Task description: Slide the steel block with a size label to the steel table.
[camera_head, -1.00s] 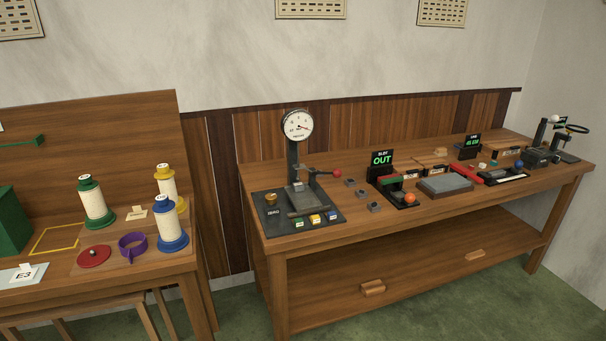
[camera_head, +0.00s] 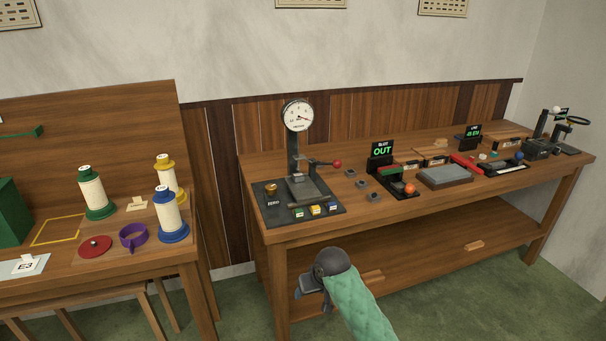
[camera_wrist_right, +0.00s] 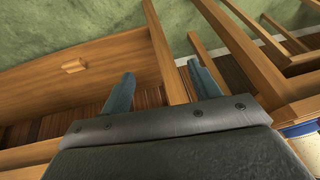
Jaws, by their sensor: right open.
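A dial gauge stand (camera_head: 298,118) stands on a dark mat at the left end of the right bench. Its grey steel table (camera_head: 306,190) lies under the dial column. Small coloured, labelled pieces, green (camera_head: 299,211), yellow (camera_head: 315,209) and blue (camera_head: 332,207), sit at the mat's front edge; their lettering is too small to read. My left gripper is out of view.
The bench's front edge (camera_head: 400,208) and lower shelf (camera_head: 420,265) are close to my right arm. Further right are an OUT display (camera_head: 382,151), a grey slab (camera_head: 445,177) and a red tool.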

